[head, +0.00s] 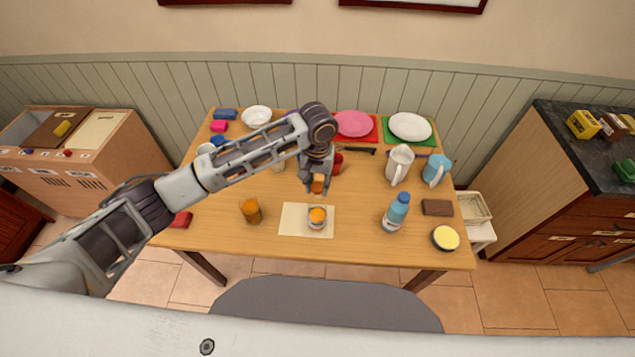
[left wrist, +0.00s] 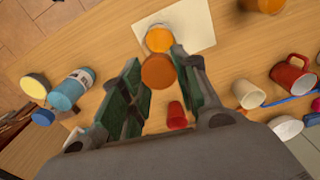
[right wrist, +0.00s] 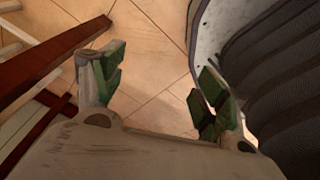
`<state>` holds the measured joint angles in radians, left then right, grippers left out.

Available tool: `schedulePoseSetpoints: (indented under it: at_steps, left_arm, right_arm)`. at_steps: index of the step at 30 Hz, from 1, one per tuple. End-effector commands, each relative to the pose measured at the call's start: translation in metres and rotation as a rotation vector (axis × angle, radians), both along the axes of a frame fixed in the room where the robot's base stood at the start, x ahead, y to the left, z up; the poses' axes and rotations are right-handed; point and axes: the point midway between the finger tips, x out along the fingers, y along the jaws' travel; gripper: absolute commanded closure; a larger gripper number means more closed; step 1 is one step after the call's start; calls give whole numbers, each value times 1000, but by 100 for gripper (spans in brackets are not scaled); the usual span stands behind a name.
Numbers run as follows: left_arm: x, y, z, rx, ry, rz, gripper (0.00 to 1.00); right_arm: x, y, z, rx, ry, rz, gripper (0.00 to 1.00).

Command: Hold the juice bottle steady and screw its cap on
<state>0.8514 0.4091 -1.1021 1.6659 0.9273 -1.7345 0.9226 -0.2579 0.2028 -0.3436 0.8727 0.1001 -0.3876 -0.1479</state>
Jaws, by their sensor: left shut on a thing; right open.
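The juice bottle (head: 317,219) stands on a pale mat (head: 293,219) near the table's front. Its open top shows orange, and it also shows in the left wrist view (left wrist: 159,40). My left gripper (head: 318,186) is shut on the orange-brown cap (left wrist: 158,72), held between its fingertips. The cap is apart from the bottle, above and a little behind it in the head view. My right gripper (right wrist: 160,82) is open and empty over the tiled floor. It does not show in the head view. Neither gripper touches the bottle.
A glass of orange drink (head: 251,210) stands left of the mat. A blue bottle (head: 396,212), a brown block (head: 437,207) and a yellow-filled bowl (head: 445,238) are to the right. A white pitcher (head: 399,163) and plates stand behind. The table's front edge is close to the mat.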

Motion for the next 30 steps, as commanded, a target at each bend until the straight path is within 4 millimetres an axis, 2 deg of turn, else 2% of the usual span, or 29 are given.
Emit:
schedulePoseSetpoints:
  at_steps: [1,6,15,24,30]
  left_arm:
    - [0,0,0,0,0,0,77]
    - [0,0,0,0,0,0,77]
    - [0,0,0,0,0,0,77]
    - [0,0,0,0,0,0,77]
    - [0,0,0,0,0,0,77]
  right_arm:
    - [14,0,7,-1,-13,26,27]
    - [50,8,28,-3,-36,119,27]
    - [97,31,70,0,-65,291,27]
    - [123,62,114,11,-80,474,27]
    - [127,85,143,23,-79,601,27]
